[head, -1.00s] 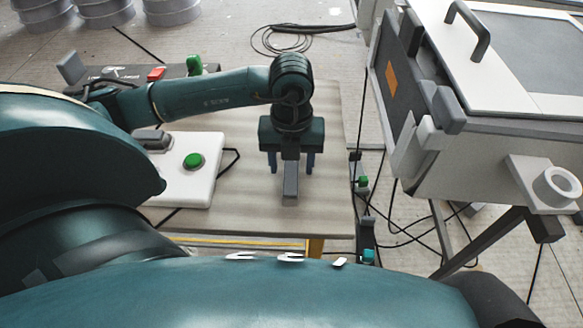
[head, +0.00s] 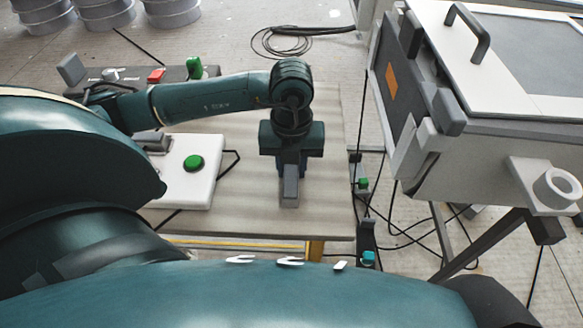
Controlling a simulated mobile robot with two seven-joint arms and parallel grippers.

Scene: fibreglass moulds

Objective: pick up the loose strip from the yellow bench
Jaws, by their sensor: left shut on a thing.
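The loose strip (head: 290,190) is a short grey bar at the middle of the bench, lying lengthwise toward me. The bench (head: 250,222) has a pale wood-like top, with a yellow frame showing under its front edge. My left gripper (head: 290,172) points down over the far part of the strip, its fingers closed in on the strip's sides. The gripper body hides the strip's far end. I cannot tell whether the strip touches the bench top. My right gripper is not in view.
A white box with a green button (head: 194,163) stands on the bench left of the strip. A dark panel with a red switch (head: 156,75) is behind it. A large grey-white machine (head: 470,140) stands at right, with cables on the floor. The bench right of the gripper is clear.

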